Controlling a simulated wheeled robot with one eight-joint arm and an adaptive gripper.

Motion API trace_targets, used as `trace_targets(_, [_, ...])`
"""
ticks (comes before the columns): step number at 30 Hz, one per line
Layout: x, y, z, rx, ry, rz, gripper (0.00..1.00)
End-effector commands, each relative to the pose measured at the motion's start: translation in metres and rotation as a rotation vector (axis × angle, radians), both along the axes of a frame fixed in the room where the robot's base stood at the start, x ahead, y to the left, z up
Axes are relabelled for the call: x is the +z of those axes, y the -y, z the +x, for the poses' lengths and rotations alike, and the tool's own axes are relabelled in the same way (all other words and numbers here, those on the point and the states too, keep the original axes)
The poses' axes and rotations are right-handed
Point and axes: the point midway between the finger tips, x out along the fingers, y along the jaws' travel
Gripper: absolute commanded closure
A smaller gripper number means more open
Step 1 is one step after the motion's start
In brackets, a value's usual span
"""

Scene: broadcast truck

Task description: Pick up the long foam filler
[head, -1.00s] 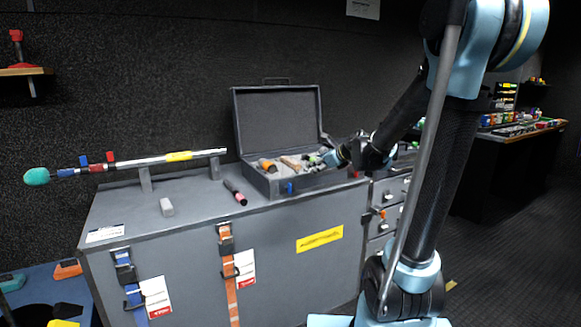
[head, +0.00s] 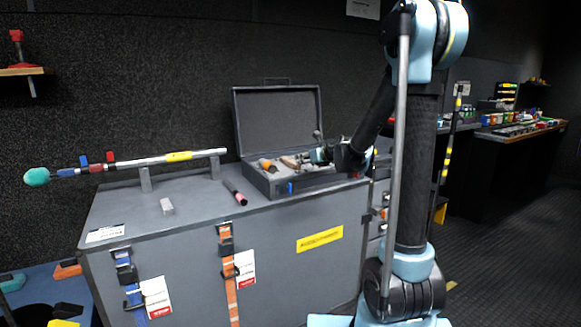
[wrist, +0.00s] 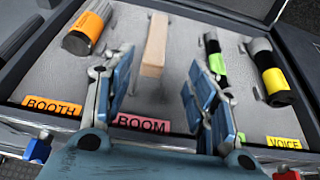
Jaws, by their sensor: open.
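The long foam filler appears to be the tan, narrow block lying in the open grey case; it shows between the labels in the wrist view (wrist: 155,45) and small in the head view (head: 290,162). Its near end faces my gripper (wrist: 160,78). My gripper is open and empty, with one finger to the left and one to the right of the block's line. The fingers look short of the block or above it; the height gap is hard to judge. In the head view my gripper (head: 318,156) is over the case's right part.
An orange-banded dark cylinder (wrist: 86,30) lies left of the block. A green-banded microphone (wrist: 216,62) and a yellow-banded cylinder (wrist: 272,72) lie to its right. The case (head: 310,184) has raised walls and an upright lid. A pole on stands (head: 145,162) is further left.

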Motion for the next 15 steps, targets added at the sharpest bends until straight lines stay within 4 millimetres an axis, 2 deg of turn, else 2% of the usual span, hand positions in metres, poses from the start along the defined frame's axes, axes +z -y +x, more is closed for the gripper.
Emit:
trace_targets(9, [-0.015,-0.02,0.029,0.002,-0.001,0.0,0.48])
trace_targets(15, [-0.02,-0.027,0.039,0.0,0.0,-0.001,0.48])
